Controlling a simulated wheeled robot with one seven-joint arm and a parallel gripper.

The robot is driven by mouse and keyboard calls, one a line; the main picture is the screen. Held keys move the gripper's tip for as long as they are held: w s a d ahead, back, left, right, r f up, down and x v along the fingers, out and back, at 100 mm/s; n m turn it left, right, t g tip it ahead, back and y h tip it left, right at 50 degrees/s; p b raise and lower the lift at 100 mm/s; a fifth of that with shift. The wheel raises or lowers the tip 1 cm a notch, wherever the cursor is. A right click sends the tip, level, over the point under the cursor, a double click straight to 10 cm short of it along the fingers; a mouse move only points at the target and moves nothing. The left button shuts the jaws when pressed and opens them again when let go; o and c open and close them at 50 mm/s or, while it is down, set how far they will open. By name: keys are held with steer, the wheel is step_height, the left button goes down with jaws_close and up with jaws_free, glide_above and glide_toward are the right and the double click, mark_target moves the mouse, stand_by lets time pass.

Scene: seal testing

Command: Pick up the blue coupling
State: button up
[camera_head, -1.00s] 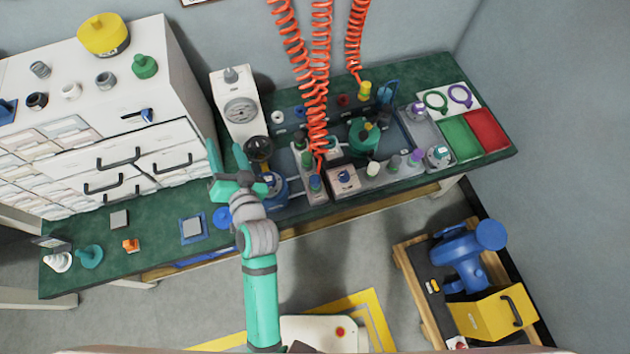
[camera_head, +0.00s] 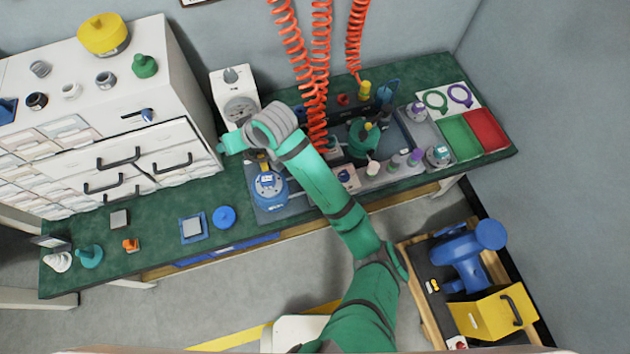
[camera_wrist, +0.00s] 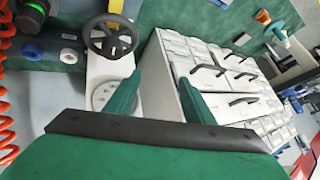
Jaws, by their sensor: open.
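My gripper (camera_head: 234,143) is open and empty, in front of the drawer cabinet and beside the white gauge box; its two green fingers stand apart in the wrist view (camera_wrist: 158,82). A small blue ring-shaped part (camera_wrist: 68,55) lies near a white one at the left of the wrist view. I cannot tell whether this is the blue coupling. A blue-topped fitting seen earlier under the hoses is now hidden behind my arm in the head view. My gripper touches neither.
The white gauge box (camera_wrist: 112,75) with its black handwheel (camera_wrist: 110,38) and the drawer cabinet (camera_head: 120,165) are close to my fingers. Red coiled hoses (camera_head: 316,75) hang over the bench. A round blue device (camera_head: 268,190) stands below my wrist. The left bench top (camera_head: 160,225) has free room.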

steer(key=s+d+f+g+h, duration=0.1)
steer(key=d+f+h, duration=0.1)
steer(key=d, duration=0.5)
steer(key=s+d+f+g+h, duration=0.1)
steer(key=d+f+h, duration=0.1)
steer(key=d, duration=0.5)
steer(key=s+d+f+g+h, duration=0.1)
steer(key=d+f+h, duration=0.1)
steer(key=d, duration=0.5)
steer(key=shift+s+d+g+h, duration=0.25)
steer(key=shift+s+g+h, duration=0.15)
steer(key=shift+h, duration=0.1)
step_height(320, 180, down, 4)
steer(key=shift+d+f, duration=0.15)
steer(key=shift+f, duration=3.2)
steer(key=c, duration=1.2)
